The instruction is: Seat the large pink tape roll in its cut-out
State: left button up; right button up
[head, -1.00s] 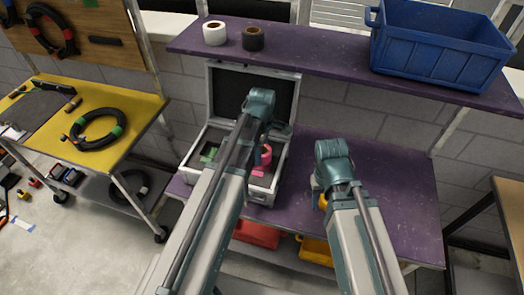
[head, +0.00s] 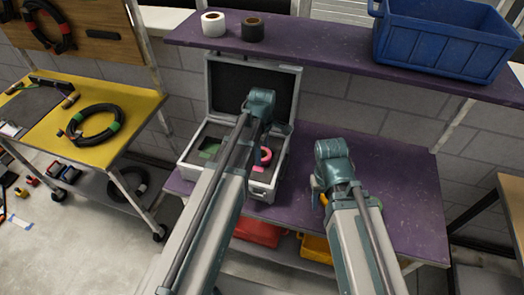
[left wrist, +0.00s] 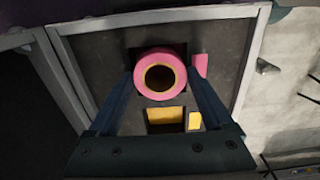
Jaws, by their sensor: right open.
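The large pink tape roll (head: 268,154) is at the right part of the open case's dark foam insert (left wrist: 100,60). In the left wrist view the roll (left wrist: 142,73) lies flat, its round hole facing me. It covers most of a dark recess. A pink patch (left wrist: 201,66) shows just right of it. My left gripper (left wrist: 160,68) has a finger on each side of the roll, apparently touching it. In the head view the left gripper (head: 262,148) reaches down into the case. How deep the roll sits is unclear. My right gripper (head: 318,197) is open beside the case, its fingers mostly hidden.
The silver case (head: 263,189) stands on the purple bench (head: 390,200), lid up at the back. Yellow-floored cut-outs (left wrist: 165,114) lie near the roll. A white roll (head: 213,24), a black roll (head: 252,29) and a blue crate (head: 440,42) are on the shelf above.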

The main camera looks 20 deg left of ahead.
pick_arm(q)
jog(key=shift+o, duration=0.8)
jog(key=shift+r, duration=0.1)
notch_tip(320, 180, up, 14)
jog(key=p, duration=1.4)
jog(key=shift+f, duration=0.25)
jog(key=s+m, duration=0.8)
jog(key=m, duration=0.9)
jog(key=s+d+f+m+y+b, duration=0.1)
jog(key=s+d+f+m+b, duration=0.3)
jog(key=d+f+b, duration=0.6)
jog(key=shift+s+d+f+b, duration=0.25)
jog(key=shift+s+f+b, duration=0.25)
jog(key=shift+s, duration=0.65)
jog(key=shift+r, duration=0.1)
